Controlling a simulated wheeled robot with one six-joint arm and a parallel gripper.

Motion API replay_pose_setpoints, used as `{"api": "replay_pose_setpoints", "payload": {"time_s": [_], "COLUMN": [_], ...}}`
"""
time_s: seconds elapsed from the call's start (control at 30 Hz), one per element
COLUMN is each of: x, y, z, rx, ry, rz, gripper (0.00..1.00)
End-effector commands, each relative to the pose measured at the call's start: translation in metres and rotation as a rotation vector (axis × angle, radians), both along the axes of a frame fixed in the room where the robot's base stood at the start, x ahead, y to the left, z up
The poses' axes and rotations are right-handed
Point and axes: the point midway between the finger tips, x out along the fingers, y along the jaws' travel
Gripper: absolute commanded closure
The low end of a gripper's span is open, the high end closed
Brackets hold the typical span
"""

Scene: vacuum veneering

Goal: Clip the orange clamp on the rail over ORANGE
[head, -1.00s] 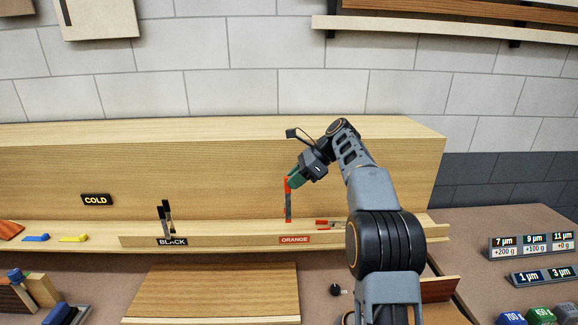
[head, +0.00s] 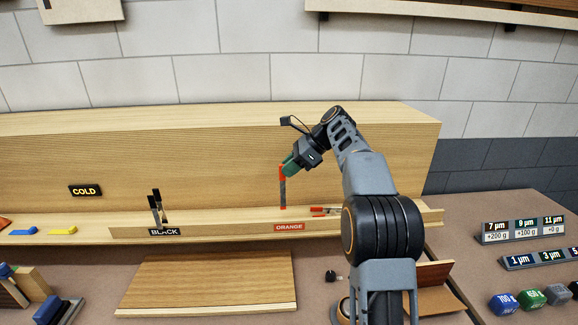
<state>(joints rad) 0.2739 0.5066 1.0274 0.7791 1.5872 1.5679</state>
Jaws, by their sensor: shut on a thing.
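An orange clamp (head: 282,187) with a grey middle stands upright at the wooden rail (head: 203,236), just above and behind the ORANGE label (head: 289,227). My gripper (head: 286,170) is shut on the clamp's upper end, coming from the upper right. The clamp's lower end is at the rail's top edge; whether it grips the rail or only hovers there I cannot tell. A black clamp (head: 156,208) stands on the rail over the BLACK label (head: 164,232). A second orange-red clamp (head: 324,211) lies on the ledge right of the ORANGE label.
A wooden panel (head: 215,280) lies in front of the rail. Labelled blocks (head: 503,301) stand at right.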

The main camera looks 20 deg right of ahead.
Motion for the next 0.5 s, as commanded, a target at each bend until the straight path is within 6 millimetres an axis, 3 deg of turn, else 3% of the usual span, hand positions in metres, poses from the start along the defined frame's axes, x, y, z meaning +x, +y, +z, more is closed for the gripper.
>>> {"api": "replay_pose_setpoints", "payload": {"time_s": [0.5], "x": [0.0], "y": [0.0], "z": [-0.038], "rx": [0.0], "ry": [-0.001], "rz": [0.001], "gripper": [1.0]}}
